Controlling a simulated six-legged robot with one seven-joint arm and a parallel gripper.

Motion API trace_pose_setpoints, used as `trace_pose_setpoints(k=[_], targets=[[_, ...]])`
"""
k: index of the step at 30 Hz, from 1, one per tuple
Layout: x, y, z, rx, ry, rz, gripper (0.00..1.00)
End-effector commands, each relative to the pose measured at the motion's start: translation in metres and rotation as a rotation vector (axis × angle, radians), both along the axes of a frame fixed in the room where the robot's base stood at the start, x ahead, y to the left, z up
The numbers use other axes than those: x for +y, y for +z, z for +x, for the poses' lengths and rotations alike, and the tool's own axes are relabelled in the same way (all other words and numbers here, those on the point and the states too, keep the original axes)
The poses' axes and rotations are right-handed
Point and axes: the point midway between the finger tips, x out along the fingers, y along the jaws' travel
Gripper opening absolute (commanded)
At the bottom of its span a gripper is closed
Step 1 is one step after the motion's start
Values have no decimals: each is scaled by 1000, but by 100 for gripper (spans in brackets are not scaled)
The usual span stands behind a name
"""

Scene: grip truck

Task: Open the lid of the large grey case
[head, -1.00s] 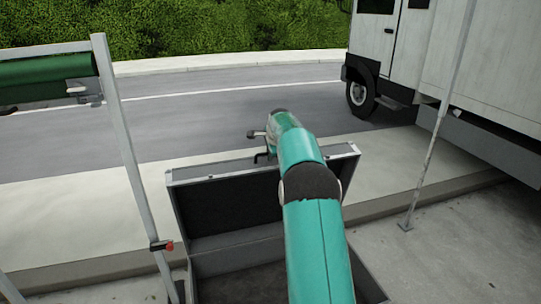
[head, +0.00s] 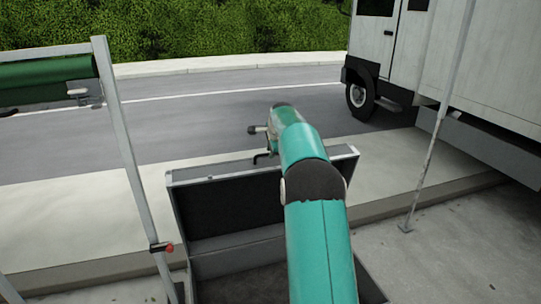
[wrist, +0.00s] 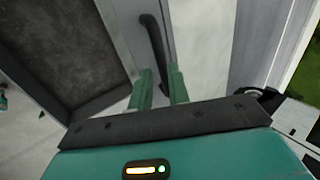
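The large grey case (head: 238,262) is open in the head view. Its lid (head: 225,205) stands raised at the back, dark lining facing me, pale metal rim along the top. My gripper is behind my teal arm at the lid's top edge in the head view, fingertips hidden. In the wrist view my gripper (wrist: 161,85) shows two green fingers with a gap between them. A dark curved handle (wrist: 153,38) on the grey metal face lies just beyond, its lower end in line with that gap. I cannot tell whether the fingers touch it.
A metal frame (head: 125,140) with a green roll (head: 45,75) stands left of the case. A thin pole (head: 440,120) stands to the right, before a white truck (head: 480,60). A kerb and pavement (head: 60,215) lie behind the lid, then the road.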

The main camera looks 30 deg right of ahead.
Motion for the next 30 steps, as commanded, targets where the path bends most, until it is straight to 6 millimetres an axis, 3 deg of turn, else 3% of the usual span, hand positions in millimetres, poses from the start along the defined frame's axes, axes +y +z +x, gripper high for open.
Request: trace_pose_setpoints(k=[6,13,25,28,30], targets=[[7,44,-26,-1,-1,-2,18],[13,77,-47,-1,-2,-1,18],[15,87,-53,0,-2,-1,18],[17,88,-54,1,3,-3,0],[23,91,-56,3,21,-11,0]])
